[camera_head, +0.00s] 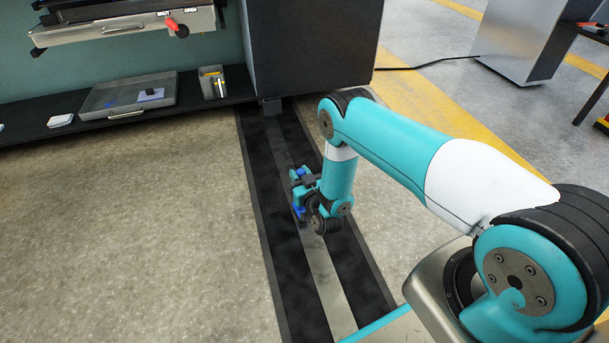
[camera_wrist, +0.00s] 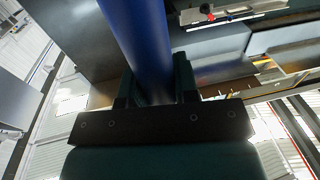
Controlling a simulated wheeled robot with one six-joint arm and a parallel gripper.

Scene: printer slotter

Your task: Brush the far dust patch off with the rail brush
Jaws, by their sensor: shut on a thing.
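My gripper (camera_head: 303,186) is low over the floor rail in the head view, pointing away to the left. In the wrist view my gripper (camera_wrist: 155,92) has its dark fingers closed on both sides of a thick blue handle, which I take to be the rail brush (camera_wrist: 137,35). In the head view only small blue parts show at the gripper; the bristles cannot be made out. The rail (camera_head: 274,150) is a grey track between two dark mottled strips, running from the dark cabinet towards me. No dust patch stands out clearly from the mottling.
A dark cabinet (camera_head: 310,45) stands over the rail's far end. A low black shelf (camera_head: 30,131) at the left holds a grey tray (camera_head: 128,95) and a small cup of tools (camera_head: 212,82). An open drawer (camera_head: 130,27) with a red lever hangs above. The floor left of the rail is clear.

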